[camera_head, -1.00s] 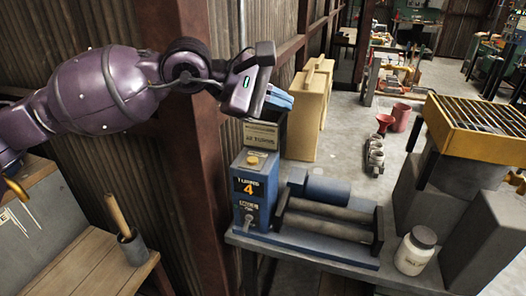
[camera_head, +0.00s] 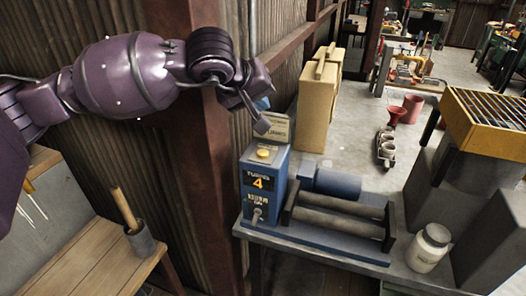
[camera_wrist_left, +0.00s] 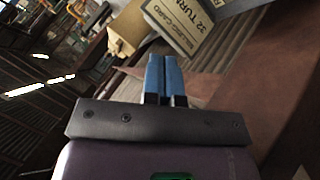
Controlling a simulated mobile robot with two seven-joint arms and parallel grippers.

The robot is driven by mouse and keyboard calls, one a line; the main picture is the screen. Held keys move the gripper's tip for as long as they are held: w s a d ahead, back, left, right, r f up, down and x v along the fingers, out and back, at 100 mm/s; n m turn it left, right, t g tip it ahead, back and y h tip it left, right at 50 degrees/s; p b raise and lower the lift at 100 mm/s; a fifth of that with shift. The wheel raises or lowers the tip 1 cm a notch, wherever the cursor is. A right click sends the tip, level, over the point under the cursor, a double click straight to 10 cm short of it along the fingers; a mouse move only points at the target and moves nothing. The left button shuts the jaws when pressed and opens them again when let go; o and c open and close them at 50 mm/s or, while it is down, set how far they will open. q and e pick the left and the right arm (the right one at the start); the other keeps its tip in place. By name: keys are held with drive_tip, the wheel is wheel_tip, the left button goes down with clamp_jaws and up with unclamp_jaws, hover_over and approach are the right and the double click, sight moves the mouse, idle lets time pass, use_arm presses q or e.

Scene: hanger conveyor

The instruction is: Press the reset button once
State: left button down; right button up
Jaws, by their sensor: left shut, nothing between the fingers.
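A blue control box (camera_head: 262,190) stands on the left end of the metal bench. My left gripper (camera_head: 262,104) is above and behind the box, apart from the button, near a cardboard sign (camera_head: 272,126). In the left wrist view its blue fingers (camera_wrist_left: 166,78) are together with nothing between them, and the sign (camera_wrist_left: 185,30) is upside down ahead. The button is not seen there. My right gripper is not in view.
A roller unit (camera_head: 337,212) with a blue motor is right of the box. A white jar (camera_head: 428,247) stands farther right. A rusty post (camera_head: 208,150) rises left of the box. A wooden bench (camera_head: 85,255) is at lower left.

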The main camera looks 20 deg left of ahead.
use_arm(q)
drive_tip(key=b, duration=0.3)
hover_over(260, 151)
wheel_tip(260, 151, down, 8)
drive_tip(key=shift+s+r, duration=0.1)
drive_tip(key=shift+f+b, duration=0.4)
drive_tip(key=shift+f, duration=0.1)
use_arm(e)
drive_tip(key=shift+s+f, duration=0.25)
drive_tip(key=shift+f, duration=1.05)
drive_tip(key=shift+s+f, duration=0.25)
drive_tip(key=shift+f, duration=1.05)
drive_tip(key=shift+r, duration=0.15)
use_arm(q)
drive_tip(key=shift+f, duration=0.1)
drive_tip(key=shift+f+b, duration=0.35)
drive_tip(key=shift+b, duration=0.05)
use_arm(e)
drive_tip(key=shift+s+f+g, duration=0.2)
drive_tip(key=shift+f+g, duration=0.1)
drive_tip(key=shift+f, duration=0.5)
